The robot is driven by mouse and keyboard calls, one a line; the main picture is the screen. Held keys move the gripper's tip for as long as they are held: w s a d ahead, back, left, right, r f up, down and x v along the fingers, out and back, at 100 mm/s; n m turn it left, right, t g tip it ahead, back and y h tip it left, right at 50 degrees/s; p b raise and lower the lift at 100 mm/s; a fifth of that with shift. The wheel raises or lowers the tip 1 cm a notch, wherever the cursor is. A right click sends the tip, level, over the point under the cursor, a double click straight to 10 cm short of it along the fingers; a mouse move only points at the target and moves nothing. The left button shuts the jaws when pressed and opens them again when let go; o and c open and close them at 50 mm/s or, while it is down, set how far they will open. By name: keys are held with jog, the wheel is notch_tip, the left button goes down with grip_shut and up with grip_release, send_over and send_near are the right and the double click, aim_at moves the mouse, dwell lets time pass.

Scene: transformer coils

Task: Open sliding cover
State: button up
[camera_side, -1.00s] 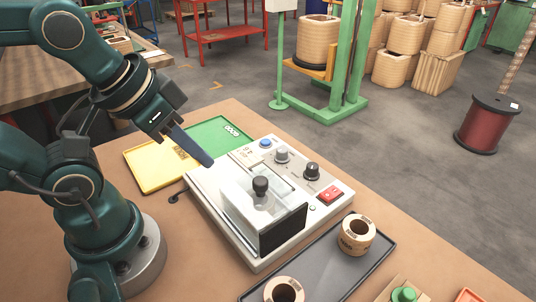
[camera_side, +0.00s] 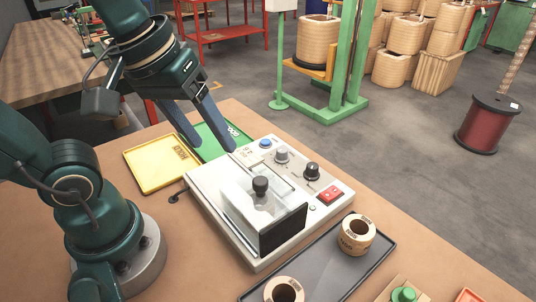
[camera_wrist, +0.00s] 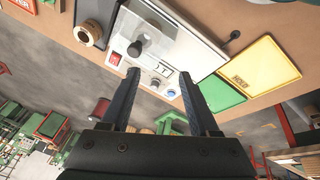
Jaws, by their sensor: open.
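The test box (camera_side: 215,188) is a white case on the bench with a clear sliding cover (camera_side: 238,204) on its top. The cover has a black round knob (camera_side: 261,186) and a dark end face at the front right. The knob also shows in the wrist view (camera_wrist: 135,49). My gripper (camera_side: 213,146) is open and empty, above the back left edge of the box, apart from the knob. In the wrist view, my gripper's two dark fingers (camera_wrist: 160,75) point toward the box with a gap between them.
A blue button (camera_side: 265,143), grey and black dials and a red switch (camera_side: 330,195) sit on the box's panel. A yellow tray (camera_side: 160,164) and a green tray (camera_side: 208,141) lie behind-left. A dark tray (camera_side: 318,268) with two coils lies in front.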

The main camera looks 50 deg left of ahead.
aim_at(260, 180)
jog(key=w+d+n+g, duration=0.1)
jog(key=w, duration=0.1)
jog(key=w+d+f+n+g, duration=0.1)
jog(key=w, duration=0.1)
jog(key=w+d+n+g, duration=0.1)
jog(key=d, duration=0.1)
jog(key=shift+w+f+n+g, duration=0.15)
jog(key=shift+w+n+g, duration=0.15)
jog(key=shift+w+g, duration=0.1)
jog(key=shift+w+d+f, duration=0.1)
jog(key=shift+d+f, duration=0.05)
jog(key=shift+f, duration=0.15)
jog(key=shift+d+f, duration=0.1)
jog(key=shift+f, duration=2.7)
grip_shut()
